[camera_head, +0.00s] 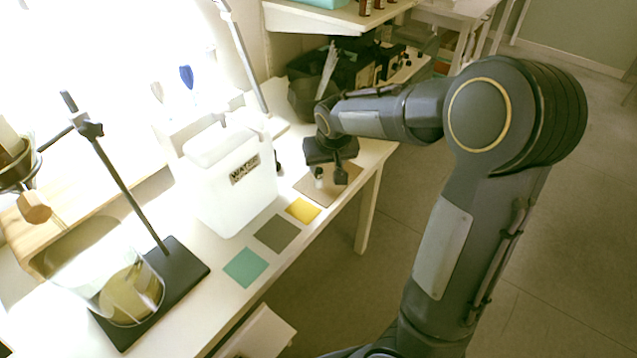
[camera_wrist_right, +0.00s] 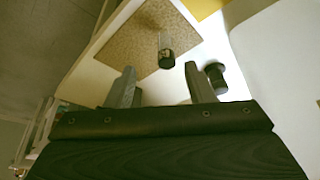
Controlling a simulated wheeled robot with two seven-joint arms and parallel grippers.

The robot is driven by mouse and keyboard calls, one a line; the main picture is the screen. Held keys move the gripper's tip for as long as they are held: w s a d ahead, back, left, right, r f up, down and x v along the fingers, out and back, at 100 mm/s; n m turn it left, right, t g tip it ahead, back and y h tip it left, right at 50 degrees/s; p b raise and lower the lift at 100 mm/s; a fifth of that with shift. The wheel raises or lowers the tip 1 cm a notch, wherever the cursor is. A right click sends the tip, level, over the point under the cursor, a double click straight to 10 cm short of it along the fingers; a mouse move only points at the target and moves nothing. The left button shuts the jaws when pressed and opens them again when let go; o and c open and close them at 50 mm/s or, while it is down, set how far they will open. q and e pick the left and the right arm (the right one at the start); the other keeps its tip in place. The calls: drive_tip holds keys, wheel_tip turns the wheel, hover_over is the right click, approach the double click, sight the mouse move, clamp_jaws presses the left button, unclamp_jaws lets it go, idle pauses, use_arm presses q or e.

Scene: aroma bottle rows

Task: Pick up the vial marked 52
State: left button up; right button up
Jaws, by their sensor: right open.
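My right gripper (camera_head: 331,176) is open over the cork mat (camera_head: 312,190) at the table edge. In the right wrist view its two fingers (camera_wrist_right: 160,70) are apart with nothing held between them. A small clear vial with a dark end (camera_wrist_right: 166,55) is on the cork mat (camera_wrist_right: 130,42), just beyond the fingertips and roughly in line with the gap. A second dark-capped vial (camera_wrist_right: 216,76) is on the white table, right of the right finger and off the mat. No number is readable on either vial. My left gripper is not in view.
A white container marked WATER (camera_head: 228,185) stands beside the mat. Yellow (camera_head: 303,210), grey (camera_head: 277,234) and green (camera_head: 246,267) squares lie along the table front. A metal stand (camera_head: 120,180) and glass beaker (camera_head: 128,290) are at left; a dark bin (camera_head: 303,97) is behind.

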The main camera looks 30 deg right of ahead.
sight(319, 172)
drive_tip(key=x, duration=0.4)
drive_tip(key=w+x, duration=0.1)
drive_tip(key=x, duration=0.2)
drive_tip(key=shift+w+a+r, duration=0.1)
drive_tip(key=shift+a, duration=0.15)
drive_tip(key=shift+c, duration=0.2)
drive_tip(key=c, duration=1)
